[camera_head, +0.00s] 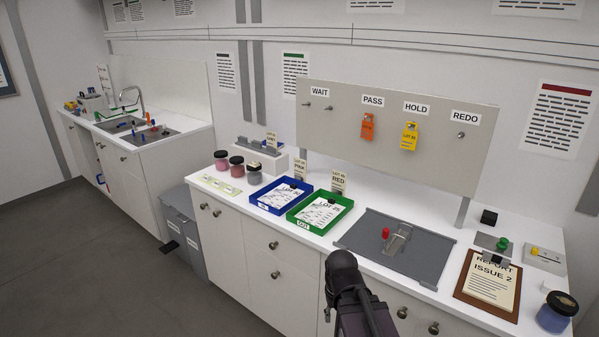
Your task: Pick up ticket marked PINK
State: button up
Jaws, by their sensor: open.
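The ticket that seems to read LOT IN PINK (299,168) is a small cream card. It stands upright in a dark holder at the back edge of the blue tray (257,201). Its small print is hard to read. A similar ticket marked RED (339,181) stands to its right, behind the green tray (296,222). A third ticket, apparently GREY (271,141), stands farther back on the left. My gripper (341,264) is the dark shape at the bottom centre, in front of the counter and well apart from the tickets. It is open, with the fingers hard to make out.
Several lidded jars (237,167) stand left of the blue tray. A grey tray (365,250) with a red knob (386,233) lies right of the green tray. A clipboard (487,287) and a blue jar (556,312) are at far right. A tag board (335,130) stands behind.

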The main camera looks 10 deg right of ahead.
aim_at(300, 165)
jog(key=u, duration=4.15)
jog(key=i, duration=0.1)
jog(key=z, duration=2.25)
jog(key=i, duration=1.65)
jog(key=z, duration=0.2)
